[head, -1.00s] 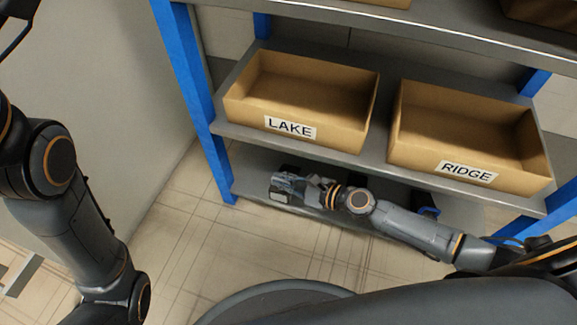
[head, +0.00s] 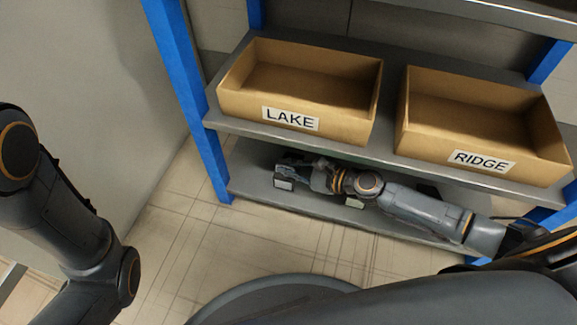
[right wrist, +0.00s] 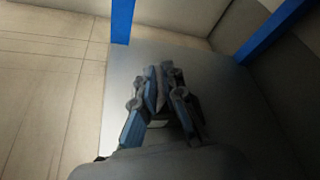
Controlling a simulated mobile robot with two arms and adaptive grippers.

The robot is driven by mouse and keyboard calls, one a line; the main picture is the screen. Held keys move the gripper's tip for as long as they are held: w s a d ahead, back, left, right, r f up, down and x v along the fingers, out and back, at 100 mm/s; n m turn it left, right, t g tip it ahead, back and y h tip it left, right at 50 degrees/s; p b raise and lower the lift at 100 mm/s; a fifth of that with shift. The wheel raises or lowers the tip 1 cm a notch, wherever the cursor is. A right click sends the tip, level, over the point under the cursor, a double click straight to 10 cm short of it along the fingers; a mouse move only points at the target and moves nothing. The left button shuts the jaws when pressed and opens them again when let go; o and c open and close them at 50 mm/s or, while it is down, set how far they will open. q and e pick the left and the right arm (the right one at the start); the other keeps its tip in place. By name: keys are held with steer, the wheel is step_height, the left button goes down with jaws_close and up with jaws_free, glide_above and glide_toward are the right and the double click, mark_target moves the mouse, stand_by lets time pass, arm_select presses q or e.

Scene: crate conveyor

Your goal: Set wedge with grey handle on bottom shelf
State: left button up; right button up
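My right gripper (head: 288,172) reaches in from the right over the bottom shelf (head: 250,180), near its left end and below the LAKE crate. In the right wrist view the gripper (right wrist: 159,78) has its fingertips close together. A narrow grey piece (right wrist: 159,92) shows between them and fits the wedge's grey handle. The rest of the wedge is hidden by the fingers, and I cannot tell whether it touches the shelf. My left arm (head: 60,215) is at the left of the head view, with its gripper out of view.
The LAKE crate (head: 236,104) and the RIDGE crate (head: 425,143) stand empty on the shelf above. A blue post (head: 190,90) bounds the shelf's left end and also shows in the wrist view (right wrist: 122,20). The bottom shelf around the gripper looks bare.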

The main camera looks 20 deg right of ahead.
steer(key=o, duration=0.4)
steer(key=shift+o, duration=0.2)
steer(key=shift+r, duration=0.2)
steer(key=p+v, duration=0.1)
steer(key=v, duration=0.6)
steer(key=shift+s+d+p, duration=0.15)
steer(key=shift+d+p, duration=0.05)
steer(key=shift+p, duration=0.1)
